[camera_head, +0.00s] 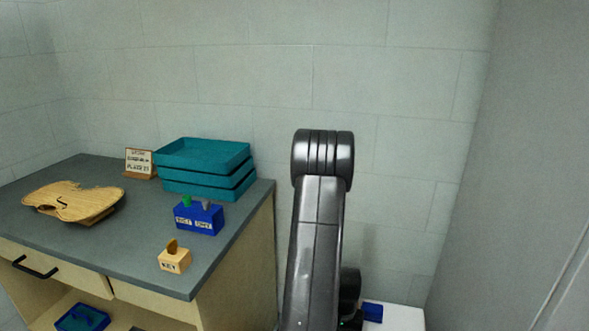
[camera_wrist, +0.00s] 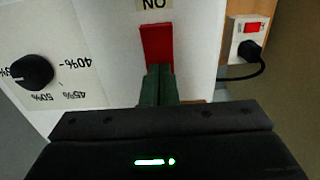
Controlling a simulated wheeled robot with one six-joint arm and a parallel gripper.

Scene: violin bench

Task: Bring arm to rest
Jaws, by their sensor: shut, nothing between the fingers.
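My gripper (camera_wrist: 158,84) shows in the wrist view with its two dark green fingers closed together and empty. The fingertips are in front of the lower end of a red switch piece (camera_wrist: 157,45) on a white panel (camera_wrist: 105,50). I cannot tell whether they touch it. A label above the red piece reads "ON" upside down. In the head view my dark arm rises in the middle and bends over at its top. My gripper is hidden there.
A black knob (camera_wrist: 32,72) with percent marks sits on the panel. A socket with a red switch (camera_wrist: 252,28) and plugged cable is at right. A grey-topped bench (camera_head: 130,235) stands left of my arm, holding a violin plate (camera_head: 72,199), teal trays (camera_head: 203,157), blue block (camera_head: 199,217) and key block (camera_head: 174,261).

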